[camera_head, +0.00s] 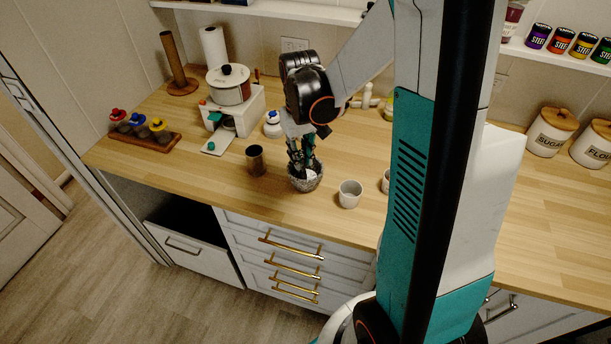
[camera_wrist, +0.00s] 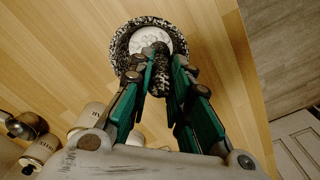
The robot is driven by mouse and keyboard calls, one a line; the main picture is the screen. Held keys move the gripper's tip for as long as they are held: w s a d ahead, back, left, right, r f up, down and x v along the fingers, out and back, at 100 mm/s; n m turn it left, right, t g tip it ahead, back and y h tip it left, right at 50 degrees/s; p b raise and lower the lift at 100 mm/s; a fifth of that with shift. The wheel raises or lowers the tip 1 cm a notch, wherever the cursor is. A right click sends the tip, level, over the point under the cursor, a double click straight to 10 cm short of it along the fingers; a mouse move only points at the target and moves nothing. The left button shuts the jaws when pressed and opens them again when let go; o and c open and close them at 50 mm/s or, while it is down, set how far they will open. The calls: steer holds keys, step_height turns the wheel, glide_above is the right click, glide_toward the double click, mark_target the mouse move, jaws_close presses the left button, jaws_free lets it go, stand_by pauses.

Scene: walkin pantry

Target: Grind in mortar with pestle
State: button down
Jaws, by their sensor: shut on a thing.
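The mortar (camera_head: 305,184) is a speckled grey stone bowl standing on the wooden counter, with white matter inside. In the wrist view its rim (camera_wrist: 118,48) shows at the top, around the white contents (camera_wrist: 150,38). My gripper (camera_head: 302,160) points down over the mortar. In the wrist view my gripper (camera_wrist: 165,72) is shut on the dark speckled pestle (camera_wrist: 160,82). The pestle's lower end reaches into the mortar over the white contents; whether it touches them I cannot tell. In the head view the pestle is mostly hidden by the fingers.
A dark metal cup (camera_head: 255,160) stands just left of the mortar and a white cup (camera_head: 349,194) to its right. A white appliance with a pot (camera_head: 229,84), a spice rack (camera_head: 145,139) and canisters (camera_head: 552,132) stand farther off. The counter's front edge is close.

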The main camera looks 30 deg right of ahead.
steer(key=shift+s, duration=0.25)
steer(key=shift+s+d+r, duration=0.1)
steer(key=shift+s+d, duration=0.15)
steer(key=shift+s, duration=0.05)
steer(key=shift+s+d, duration=0.2)
steer(key=shift+d, duration=0.2)
steer(key=shift+d, duration=0.1)
steer(key=shift+w+d+b, duration=0.35)
steer(key=shift+w+d, duration=0.3)
steer(key=shift+d, duration=0.05)
steer(key=shift+w, duration=0.1)
